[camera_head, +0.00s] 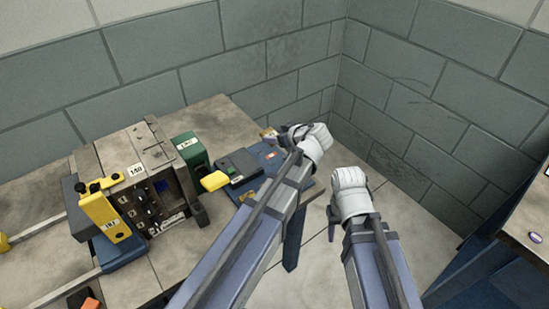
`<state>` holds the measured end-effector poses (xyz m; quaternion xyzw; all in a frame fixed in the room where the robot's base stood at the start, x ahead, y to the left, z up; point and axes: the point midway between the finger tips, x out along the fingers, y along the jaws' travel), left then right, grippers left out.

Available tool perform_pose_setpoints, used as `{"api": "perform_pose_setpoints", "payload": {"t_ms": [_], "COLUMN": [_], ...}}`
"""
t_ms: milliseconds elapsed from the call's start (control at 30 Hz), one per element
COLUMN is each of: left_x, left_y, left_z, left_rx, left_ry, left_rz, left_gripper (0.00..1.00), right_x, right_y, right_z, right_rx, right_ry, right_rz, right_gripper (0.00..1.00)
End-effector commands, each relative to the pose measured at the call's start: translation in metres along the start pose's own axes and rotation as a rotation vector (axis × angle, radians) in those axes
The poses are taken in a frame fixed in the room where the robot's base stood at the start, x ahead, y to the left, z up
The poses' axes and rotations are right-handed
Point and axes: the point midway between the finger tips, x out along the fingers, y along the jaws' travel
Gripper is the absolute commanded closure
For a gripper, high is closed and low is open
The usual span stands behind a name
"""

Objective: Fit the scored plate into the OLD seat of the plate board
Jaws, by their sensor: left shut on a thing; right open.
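My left gripper (284,138) is above the right end of the workbench, at the edge of a blue board (264,157). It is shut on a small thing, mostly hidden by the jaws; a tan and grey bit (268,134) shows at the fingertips. I cannot tell whether this is the scored plate. The blue board may be the plate board, but its seats and any OLD label are hidden or too small to read. My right gripper (333,217) is open and empty, off the bench over the floor.
On the bench (212,117) stand a mould block (155,185) marked 140, a yellow block (105,215), a green box (191,153), a dark grey box (237,164) and a yellow piece (214,181). A blue-sided table (523,222) stands at right. Block walls close the corner behind.

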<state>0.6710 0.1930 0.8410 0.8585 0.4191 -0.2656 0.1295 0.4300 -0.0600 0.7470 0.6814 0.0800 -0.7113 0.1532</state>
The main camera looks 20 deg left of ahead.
Motion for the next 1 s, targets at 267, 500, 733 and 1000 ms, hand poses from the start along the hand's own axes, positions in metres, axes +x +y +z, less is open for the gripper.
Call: {"api": "perform_pose_setpoints", "payload": {"t_ms": [267, 500, 733, 1000], "left_x": [0.023, 0.024, 0.038, 0.043], "left_y": [0.0, 0.0, 0.0, 0.0], "left_z": [0.034, 0.035, 0.056, 0.064], "left_rx": [0.001, 0.001, 0.001, 0.001], "left_ry": [0.001, 0.001, 0.001, 0.001], "left_rz": [0.0, 0.0, 0.0, 0.0], "left_gripper": [1.0, 1.0, 1.0, 1.0], "right_x": [0.041, 0.043, 0.068, 0.077], "right_y": [-0.004, -0.004, -0.006, -0.007], "right_z": [-0.002, -0.003, -0.004, -0.004], "right_rx": [0.0, 0.0, 0.0, 0.0], "right_ry": [0.0, 0.0, 0.0, 0.0], "right_rz": [0.0, 0.0, 0.0, 0.0], "right_gripper": [0.5, 0.5, 0.5, 0.5]}}
